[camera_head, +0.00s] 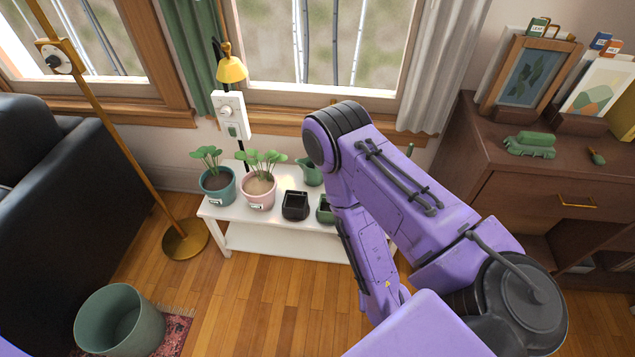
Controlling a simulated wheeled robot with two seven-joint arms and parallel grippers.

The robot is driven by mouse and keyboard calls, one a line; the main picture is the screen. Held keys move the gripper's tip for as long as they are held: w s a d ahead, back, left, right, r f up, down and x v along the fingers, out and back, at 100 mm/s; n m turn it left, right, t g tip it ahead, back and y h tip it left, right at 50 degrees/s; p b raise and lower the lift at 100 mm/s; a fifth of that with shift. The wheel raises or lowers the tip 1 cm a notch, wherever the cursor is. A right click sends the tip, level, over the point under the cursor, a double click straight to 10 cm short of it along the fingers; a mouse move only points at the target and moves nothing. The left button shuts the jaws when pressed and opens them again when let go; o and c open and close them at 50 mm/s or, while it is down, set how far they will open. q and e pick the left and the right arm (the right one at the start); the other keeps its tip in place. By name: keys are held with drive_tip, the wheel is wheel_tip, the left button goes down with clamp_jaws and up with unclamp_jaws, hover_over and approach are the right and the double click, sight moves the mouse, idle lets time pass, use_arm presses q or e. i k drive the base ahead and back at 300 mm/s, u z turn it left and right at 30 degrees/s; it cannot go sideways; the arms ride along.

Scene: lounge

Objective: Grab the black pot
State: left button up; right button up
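The black pot (295,206) is small, squarish and empty-looking. It stands upright on the white bench (262,238) below the window, between a pink pot (258,196) on its left and a green pot (325,211) on its right. My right arm comes in from the right and its bent elbow is beside the pot, partly covering the green pot and the bench's right part. Neither gripper shows in the view. Nothing touches the black pot that I can see.
A teal pot (218,187) with a plant and a green watering can (309,172) share the bench. A brass lamp stand (130,150) and a green bin (120,322) are left. A wooden cabinet (500,190) is right. Floor before the bench is clear.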

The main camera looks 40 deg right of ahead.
sight(295, 204)
drive_tip(key=z, duration=0.75)
drive_tip(key=i, duration=0.65)
drive_tip(key=z, duration=0.6)
drive_tip(key=i, duration=0.45)
